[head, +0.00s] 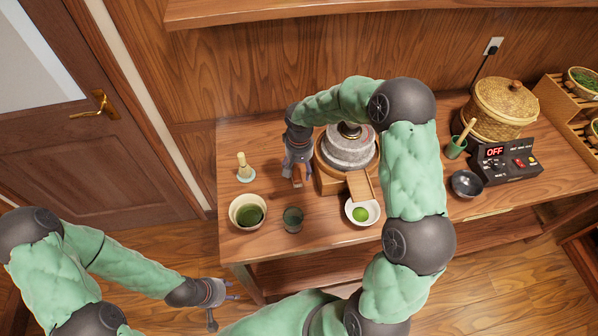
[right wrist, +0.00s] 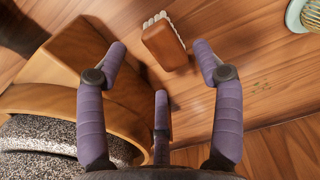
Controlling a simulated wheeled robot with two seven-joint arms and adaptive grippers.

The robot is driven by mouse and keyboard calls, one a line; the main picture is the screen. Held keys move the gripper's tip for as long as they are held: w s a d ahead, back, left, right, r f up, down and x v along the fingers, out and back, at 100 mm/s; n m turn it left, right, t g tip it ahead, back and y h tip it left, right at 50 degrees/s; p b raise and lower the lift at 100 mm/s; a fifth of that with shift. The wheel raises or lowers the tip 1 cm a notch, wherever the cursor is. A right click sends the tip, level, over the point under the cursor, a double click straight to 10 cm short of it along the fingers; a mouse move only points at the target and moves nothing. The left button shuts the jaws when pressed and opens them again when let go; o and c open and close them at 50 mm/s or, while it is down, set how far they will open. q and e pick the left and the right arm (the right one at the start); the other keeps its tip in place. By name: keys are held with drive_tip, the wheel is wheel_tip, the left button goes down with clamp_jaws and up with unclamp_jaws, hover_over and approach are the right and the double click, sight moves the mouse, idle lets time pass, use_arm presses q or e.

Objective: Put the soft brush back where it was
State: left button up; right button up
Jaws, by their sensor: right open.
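The soft brush (right wrist: 165,45), a brown wooden block with a row of pale bristles, is on the tabletop in the right wrist view. It lies just beyond my right gripper's fingertips (right wrist: 160,62), roughly centred between the two outer fingers. My right gripper is open and empty. In the head view my right gripper (head: 297,170) points down left of the stone mill (head: 349,150), and the brush (head: 297,182) is partly hidden below it. My left gripper (head: 230,291) is off the table's front edge, with its fingers spread and empty.
The mill's wooden base (right wrist: 60,65) is close on the left in the wrist view. A whisk on a stand (head: 245,170), a bowl with green powder (head: 247,211), a dark cup (head: 293,219) and a white bowl (head: 362,211) stand around. Bare tabletop lies between them.

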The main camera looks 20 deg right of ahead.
sight(299, 174)
wheel_tip(299, 174, up, 8)
drive_tip(key=p, duration=0.1)
idle(0.6)
